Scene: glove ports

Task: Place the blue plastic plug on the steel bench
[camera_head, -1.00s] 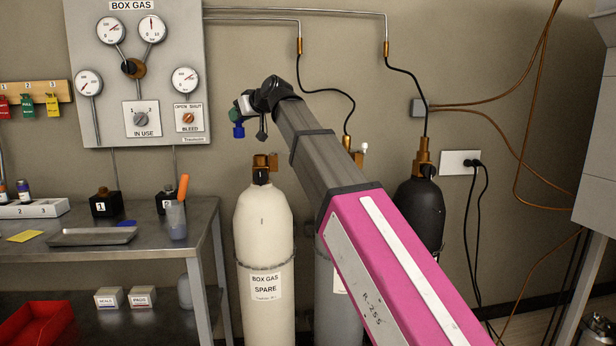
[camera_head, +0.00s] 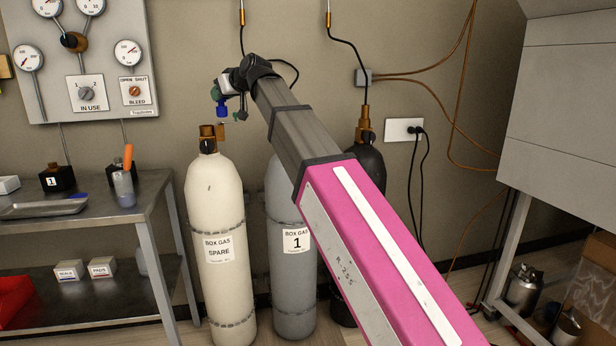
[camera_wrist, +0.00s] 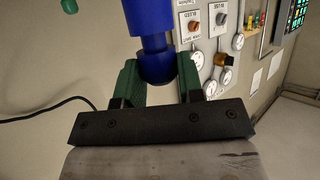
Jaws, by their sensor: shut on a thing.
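My gripper (camera_wrist: 160,85) has green fingers in the wrist view and is shut on the blue plastic plug (camera_wrist: 150,28). In the head view the blue plug (camera_head: 222,109) hangs below my gripper (camera_head: 221,95), in the air near the top of the cream cylinder. The steel bench (camera_head: 140,190) stands at the left, partly cut off by the picture edge. The plug is apart from the bench, to the right of it and higher than its top.
On the bench are a tray (camera_head: 45,208), a small black block marked 1 (camera_head: 58,178) and a cup with an orange handle (camera_head: 123,188). The cream SPARE cylinder (camera_head: 215,205) stands right of the bench. The grey cylinder 1 (camera_head: 292,290) is beside it.

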